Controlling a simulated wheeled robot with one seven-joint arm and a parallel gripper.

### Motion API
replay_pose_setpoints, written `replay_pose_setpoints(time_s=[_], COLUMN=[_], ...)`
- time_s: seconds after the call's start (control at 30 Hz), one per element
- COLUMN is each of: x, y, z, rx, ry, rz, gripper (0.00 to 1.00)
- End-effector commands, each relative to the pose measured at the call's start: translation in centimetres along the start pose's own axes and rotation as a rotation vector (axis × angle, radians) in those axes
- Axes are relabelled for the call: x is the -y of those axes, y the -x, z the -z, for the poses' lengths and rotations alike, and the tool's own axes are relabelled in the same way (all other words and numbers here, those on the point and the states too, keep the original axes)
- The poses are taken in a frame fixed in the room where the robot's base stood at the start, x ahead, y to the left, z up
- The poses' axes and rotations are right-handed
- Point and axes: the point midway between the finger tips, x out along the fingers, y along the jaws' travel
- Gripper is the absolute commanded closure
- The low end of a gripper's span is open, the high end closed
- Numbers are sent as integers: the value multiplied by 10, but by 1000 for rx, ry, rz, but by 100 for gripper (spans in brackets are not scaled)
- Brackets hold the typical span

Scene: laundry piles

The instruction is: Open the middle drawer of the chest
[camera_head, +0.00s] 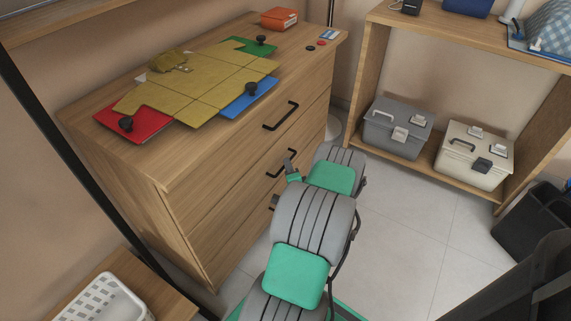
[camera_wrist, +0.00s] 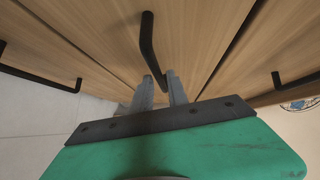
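The wooden chest (camera_head: 200,214) stands at left with three drawers, all looking closed. The middle drawer's black bar handle (camera_head: 281,163) is on its front, between the top handle (camera_head: 280,116) and the partly hidden bottom handle (camera_head: 273,202). My gripper (camera_head: 291,170) is at the middle handle, and my arm hides part of the chest front. In the wrist view, my gripper's two grey fingers stand apart, with one end of the middle handle (camera_wrist: 148,40) between their tips. The gripper looks open; contact with the bar is not clear.
A shelf (camera_head: 440,179) with two toolboxes stands at right. A white basket (camera_head: 104,300) is at lower left. Tiled floor (camera_head: 405,235) is open right of my arm.

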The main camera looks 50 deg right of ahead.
Motion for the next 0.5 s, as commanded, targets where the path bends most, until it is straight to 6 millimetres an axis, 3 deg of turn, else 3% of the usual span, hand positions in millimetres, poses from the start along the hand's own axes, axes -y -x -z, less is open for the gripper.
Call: replay_pose_setpoints(time_s=[0.2,0.43,0.5], x=[-1,0,0], y=[-24,-25,-25], z=[1,3,3], rx=[-1,-4,-4], ry=[0,-1,-1], rz=[-1,-1,-1], gripper=[80,80,86])
